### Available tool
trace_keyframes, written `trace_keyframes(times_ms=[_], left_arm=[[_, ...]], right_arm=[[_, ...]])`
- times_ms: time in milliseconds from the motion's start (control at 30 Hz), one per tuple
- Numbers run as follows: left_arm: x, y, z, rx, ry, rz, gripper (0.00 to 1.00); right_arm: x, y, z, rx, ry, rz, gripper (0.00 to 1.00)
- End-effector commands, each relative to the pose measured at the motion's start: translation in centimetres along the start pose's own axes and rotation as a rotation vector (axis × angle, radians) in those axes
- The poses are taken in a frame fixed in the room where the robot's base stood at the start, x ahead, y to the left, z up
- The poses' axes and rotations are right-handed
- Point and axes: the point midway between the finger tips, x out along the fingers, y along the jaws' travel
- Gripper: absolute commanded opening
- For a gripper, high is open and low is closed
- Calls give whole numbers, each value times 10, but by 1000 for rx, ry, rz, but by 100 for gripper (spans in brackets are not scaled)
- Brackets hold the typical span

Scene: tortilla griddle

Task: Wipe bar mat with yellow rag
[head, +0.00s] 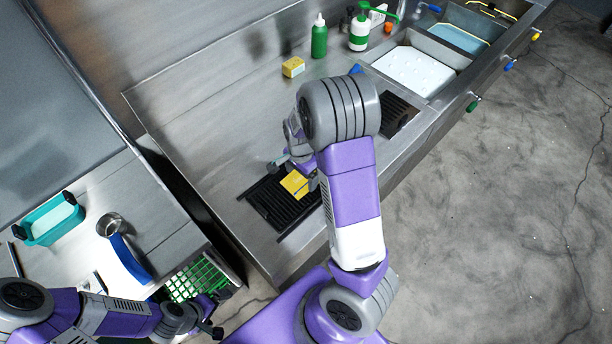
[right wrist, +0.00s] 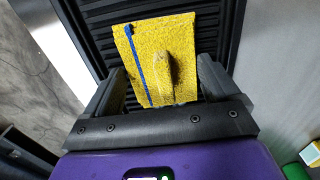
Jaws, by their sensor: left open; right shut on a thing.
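The black ribbed bar mat (head: 268,207) lies on the steel counter; in the right wrist view the mat (right wrist: 213,52) fills the area beyond the fingers. The yellow rag (head: 293,183) is on the mat. In the right wrist view the rag (right wrist: 185,40) is flat with a blue stripe and a raised fold in the middle. My right gripper (right wrist: 160,88) is over the rag, shut on its fold between the two fingers. My left gripper (head: 215,318) is open and empty at the lower left, near the green rack, away from the mat.
A second black mat (head: 398,115) lies partly behind my right arm. A yellow sponge (head: 293,67), a green bottle (head: 319,40) and a white-green bottle (head: 360,30) stand at the back near the sinks (head: 415,70). A teal container (head: 50,220) and green rack (head: 197,281) are at left.

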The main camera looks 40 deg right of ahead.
Motion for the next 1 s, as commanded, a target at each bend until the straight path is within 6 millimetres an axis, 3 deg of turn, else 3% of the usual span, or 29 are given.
trace_keyframes(times_ms=[333,700,1000], left_arm=[[0,0,0,0,0,0,100],[2,-1,0,0,0,0,100],[2,-1,0,0,0,0,100]], right_arm=[[1,1,0,2,-1,2,56],[-1,1,-33,4,0,1,56],[-2,1,-35,1,-1,1,56]])
